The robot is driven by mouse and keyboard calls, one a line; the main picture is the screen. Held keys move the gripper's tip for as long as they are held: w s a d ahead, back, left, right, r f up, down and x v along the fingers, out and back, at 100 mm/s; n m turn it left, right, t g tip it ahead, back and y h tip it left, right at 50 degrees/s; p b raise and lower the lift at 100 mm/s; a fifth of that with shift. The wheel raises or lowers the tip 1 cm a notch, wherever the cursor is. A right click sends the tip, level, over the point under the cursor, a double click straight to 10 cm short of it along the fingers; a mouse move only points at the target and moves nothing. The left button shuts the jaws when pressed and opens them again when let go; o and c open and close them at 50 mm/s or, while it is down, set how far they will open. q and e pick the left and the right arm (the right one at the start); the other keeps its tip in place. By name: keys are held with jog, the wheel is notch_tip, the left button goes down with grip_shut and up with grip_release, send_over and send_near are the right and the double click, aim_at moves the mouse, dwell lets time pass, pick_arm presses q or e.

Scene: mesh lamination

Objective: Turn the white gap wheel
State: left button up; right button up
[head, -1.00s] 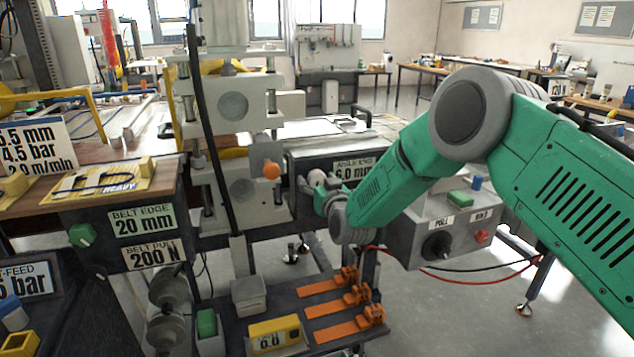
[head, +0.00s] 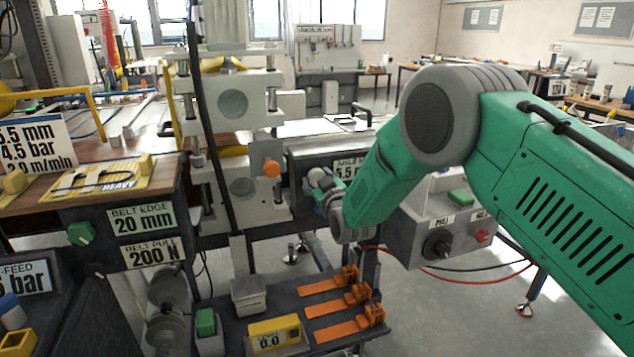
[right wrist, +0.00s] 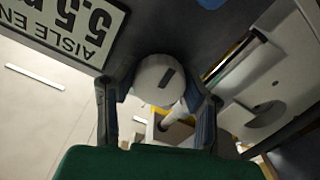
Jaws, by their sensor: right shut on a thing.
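The white gap wheel (head: 318,176) sits on the dark front panel at the end of the roller machine. In the right wrist view the wheel (right wrist: 152,76) is a round white knob with a dark slot mark, between my two fingers. My right gripper (head: 325,190) is shut on it; in the right wrist view the fingers (right wrist: 160,98) flank it on both sides. A label reading "AISLE END" (right wrist: 75,28) shows 5.5 beside the wheel. In the head view this label (head: 347,167) is partly hidden by my right arm. My left gripper is out of view.
A grey control box (head: 425,225) with a black knob and red and green buttons stands right of my wrist. Below lies a dark shelf with orange clamps (head: 345,308) and a yellow gauge (head: 274,333).

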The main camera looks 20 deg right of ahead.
jog(key=o, duration=1.2)
jog(key=shift+c, duration=0.2)
jog(key=s, duration=1.2)
jog(key=shift+d, duration=0.15)
jog(key=shift+f, duration=0.1)
